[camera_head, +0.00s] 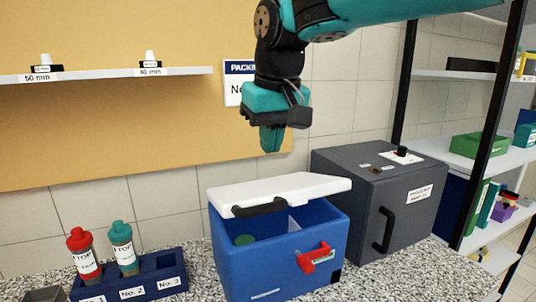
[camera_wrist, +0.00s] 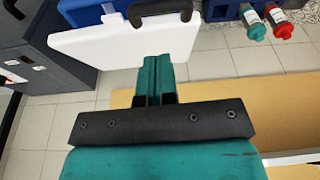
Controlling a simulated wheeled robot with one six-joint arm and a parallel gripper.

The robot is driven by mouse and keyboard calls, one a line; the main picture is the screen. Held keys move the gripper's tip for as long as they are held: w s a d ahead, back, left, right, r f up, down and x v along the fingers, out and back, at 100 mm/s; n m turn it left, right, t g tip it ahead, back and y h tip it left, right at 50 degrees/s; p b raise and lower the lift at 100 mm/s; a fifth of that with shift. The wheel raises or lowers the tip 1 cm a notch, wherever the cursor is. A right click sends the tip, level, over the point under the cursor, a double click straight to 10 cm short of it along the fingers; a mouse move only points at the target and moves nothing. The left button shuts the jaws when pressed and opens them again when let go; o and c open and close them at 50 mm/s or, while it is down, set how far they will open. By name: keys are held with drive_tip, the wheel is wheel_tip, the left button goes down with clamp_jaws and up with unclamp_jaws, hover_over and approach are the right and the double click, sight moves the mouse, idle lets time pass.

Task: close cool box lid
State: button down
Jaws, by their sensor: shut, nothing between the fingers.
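The blue cool box (camera_head: 262,262) stands on the speckled counter, with a red latch (camera_head: 315,258) on its front. Its white lid (camera_head: 275,192) is partly open, tilted above the box, with a dark handle (camera_head: 260,208) along its edge. In the wrist view the fingers (camera_wrist: 155,68) overlap the edge of the white lid (camera_wrist: 120,45); contact cannot be told.
A dark grey cabinet box (camera_head: 385,195) stands close on the right. A blue rack (camera_head: 140,280) with a red-capped bottle (camera_head: 84,255) and a teal-capped bottle (camera_head: 123,248) stands left. A wall shelf (camera_head: 105,74) and a black-posted shelf unit (camera_head: 490,125) flank the space.

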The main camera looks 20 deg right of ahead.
drive_tip(key=v, duration=0.2)
drive_tip(key=p, duration=0.4)
approach(265, 204)
drive_tip(key=shift+m, duration=0.4)
drive_tip(key=x, duration=0.7)
drive_tip(key=shift+w+r, duration=0.15)
drive_tip(key=shift+w, duration=0.25)
drive_tip(key=shift+f, duration=0.2)
drive_tip(key=s+f+t+b, duration=0.2)
drive_tip(key=s+f+b, duration=0.1)
drive_tip(key=f+b, duration=0.7)
drive_tip(key=b, duration=0.3)
drive_tip(key=shift+s+f+t, duration=0.15)
drive_tip(key=shift+s+t, duration=0.2)
drive_tip(key=shift+t, duration=0.05)
